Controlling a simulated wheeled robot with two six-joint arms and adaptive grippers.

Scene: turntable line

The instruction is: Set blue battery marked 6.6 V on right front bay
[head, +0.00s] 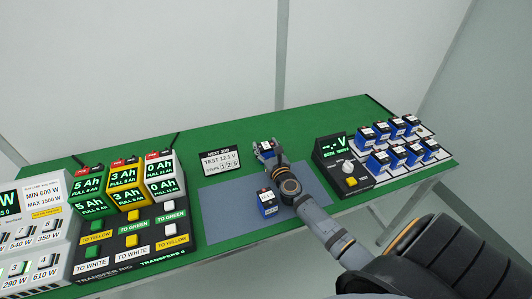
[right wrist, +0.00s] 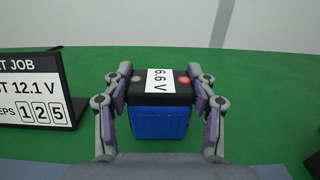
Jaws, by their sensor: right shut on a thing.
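The blue battery marked 6.6 V (right wrist: 160,122) has a black top and a white label, and stands upright between the fingers of my right gripper (right wrist: 161,100). In the head view the same battery (head: 265,146) shows at the tip of my right gripper (head: 268,152), over the green table behind the grey-blue mat. The gripper is shut on its sides. I cannot tell whether its base touches the table. My left gripper is not in view. I cannot tell which place is the right front bay.
Another blue battery (head: 268,208) stands on the mat (head: 225,205). A black meter (head: 345,165) and a white rack (head: 400,171) with several blue batteries stand at the right. A job sign (head: 220,160) and transfer rig (head: 130,262) stand to the left. The back-middle table (head: 250,128) is clear.

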